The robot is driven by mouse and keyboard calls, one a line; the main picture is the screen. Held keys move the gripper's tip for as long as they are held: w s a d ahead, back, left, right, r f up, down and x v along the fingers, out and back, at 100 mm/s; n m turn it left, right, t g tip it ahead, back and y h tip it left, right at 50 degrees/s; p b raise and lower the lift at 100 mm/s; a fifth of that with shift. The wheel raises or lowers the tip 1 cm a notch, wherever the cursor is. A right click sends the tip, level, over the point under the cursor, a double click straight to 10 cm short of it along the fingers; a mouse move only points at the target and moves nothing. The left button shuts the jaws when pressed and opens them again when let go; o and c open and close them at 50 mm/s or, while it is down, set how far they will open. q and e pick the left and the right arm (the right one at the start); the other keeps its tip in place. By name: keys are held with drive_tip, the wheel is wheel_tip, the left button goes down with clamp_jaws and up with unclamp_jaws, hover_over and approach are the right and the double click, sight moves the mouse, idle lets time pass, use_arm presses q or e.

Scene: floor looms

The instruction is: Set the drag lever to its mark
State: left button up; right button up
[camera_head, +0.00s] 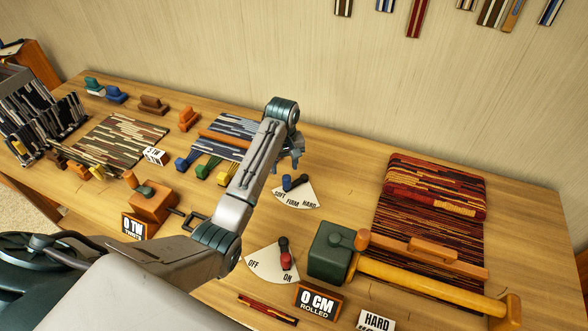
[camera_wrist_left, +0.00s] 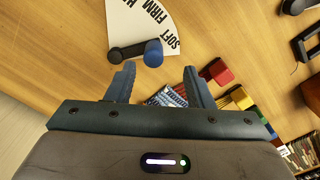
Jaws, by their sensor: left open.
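The drag lever (camera_head: 287,183) is a black arm with a blue knob on a white fan-shaped plate (camera_head: 297,197) marked SOFT, FIRM, HARD. Its knob lies at the SOFT side. In the left wrist view the lever (camera_wrist_left: 153,52) lies just beyond the fingertips, along the SOFT edge of the plate (camera_wrist_left: 140,22). My left gripper (camera_head: 292,163) is above and behind the lever in the head view. Its two fingers are apart and empty in the left wrist view (camera_wrist_left: 158,74). A white card (camera_head: 375,320) reading HARD stands at the front edge of the picture, partly cut off. My right gripper is not shown.
A red-knobbed lever (camera_head: 286,260) on an OFF/ON plate stands in front, pointing to ON. A green block with a wooden roller (camera_head: 430,284) and a dark red woven cloth (camera_head: 435,190) lie to the right.

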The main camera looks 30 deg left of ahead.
sight(287, 177)
use_arm(q)
drive_tip(key=shift+w+r, duration=0.65)
drive_tip(key=shift+w, duration=0.1)
drive_tip(key=shift+r, duration=0.2)
drive_tip(key=f+p, duration=0.1)
drive_tip(key=f, duration=0.4)
drive_tip(key=shift+s+p, duration=0.2)
drive_tip(key=shift+p, duration=0.15)
wheel_tip(287, 177, down, 4)
drive_tip(key=shift+w+r+p, duration=0.1)
drive_tip(key=shift+w+p, duration=0.05)
drive_tip(key=shift+p, duration=0.25)
drive_tip(key=shift+f, duration=0.75)
drive_tip(key=shift+c, duration=1.1)
clamp_jaws()
drive_tip(key=shift+n, duration=0.3)
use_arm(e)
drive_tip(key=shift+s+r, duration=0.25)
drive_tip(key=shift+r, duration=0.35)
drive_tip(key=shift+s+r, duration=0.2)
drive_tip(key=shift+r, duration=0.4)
